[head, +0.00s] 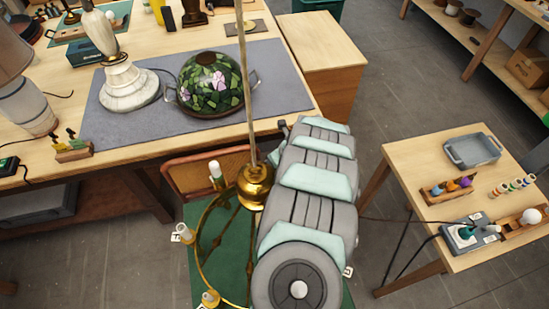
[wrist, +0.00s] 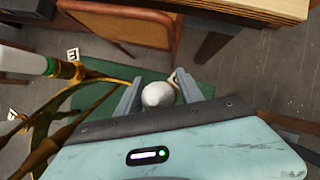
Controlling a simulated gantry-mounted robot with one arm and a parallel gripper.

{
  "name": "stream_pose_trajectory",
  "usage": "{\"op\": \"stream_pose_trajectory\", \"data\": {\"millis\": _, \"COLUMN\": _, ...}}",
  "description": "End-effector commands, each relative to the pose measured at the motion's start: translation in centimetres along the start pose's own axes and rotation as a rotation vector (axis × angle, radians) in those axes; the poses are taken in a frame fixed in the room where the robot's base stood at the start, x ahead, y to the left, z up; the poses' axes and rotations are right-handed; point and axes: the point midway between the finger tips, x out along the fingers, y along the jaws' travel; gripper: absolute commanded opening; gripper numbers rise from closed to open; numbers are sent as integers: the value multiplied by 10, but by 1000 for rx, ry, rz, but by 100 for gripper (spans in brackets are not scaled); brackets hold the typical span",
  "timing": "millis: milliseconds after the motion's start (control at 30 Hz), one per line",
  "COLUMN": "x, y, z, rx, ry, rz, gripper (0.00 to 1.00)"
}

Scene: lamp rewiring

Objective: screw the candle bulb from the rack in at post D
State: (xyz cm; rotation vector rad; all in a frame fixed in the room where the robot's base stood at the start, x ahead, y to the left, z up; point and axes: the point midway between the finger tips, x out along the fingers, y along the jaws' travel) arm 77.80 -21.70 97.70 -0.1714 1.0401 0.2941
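The candle bulb (wrist: 158,94), a frosted white rounded shape, sits between the two fingers of my gripper (wrist: 160,85) in the wrist view. The fingers appear closed on it, though its contact and base are hidden. The brass chandelier (head: 256,187) hangs on a rod in the head view, and its curved arms show in the wrist view (wrist: 92,92). My arm hides the chandelier's right side and the gripper in the head view. Post D's letter is not readable.
A pale post (head: 215,172) stands near on the chandelier. The workbench (head: 130,165) holds a stained-glass shade (head: 208,82) and a lamp base (head: 130,88). The right table (head: 405,165) has a wooden rack (head: 520,230) with a white globe bulb (head: 531,216) and a grey tray (head: 472,151).

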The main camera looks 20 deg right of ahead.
Motion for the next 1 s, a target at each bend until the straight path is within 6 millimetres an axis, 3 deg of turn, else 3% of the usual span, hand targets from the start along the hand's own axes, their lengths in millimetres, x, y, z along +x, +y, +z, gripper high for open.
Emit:
{"op": "stream_pose_trajectory", "data": {"millis": 133, "x": 0, "y": 0, "z": 0, "rx": -1, "ry": 0, "rz": 1, "gripper": 57}}
{"op": "stream_pose_trajectory", "data": {"millis": 433, "x": -2, "y": 0, "z": 0, "rx": -1, "ry": 0, "rz": 1, "gripper": 57}}
{"op": "stream_pose_trajectory", "data": {"millis": 700, "x": -28, "y": 2, "z": 2, "rx": 1, "ry": -2, "rz": 5, "gripper": 57}}
{"op": "stream_pose_trajectory", "data": {"millis": 1000, "x": -44, "y": -2, "z": 6, "rx": -7, "ry": -6, "rz": -3, "gripper": 57}}
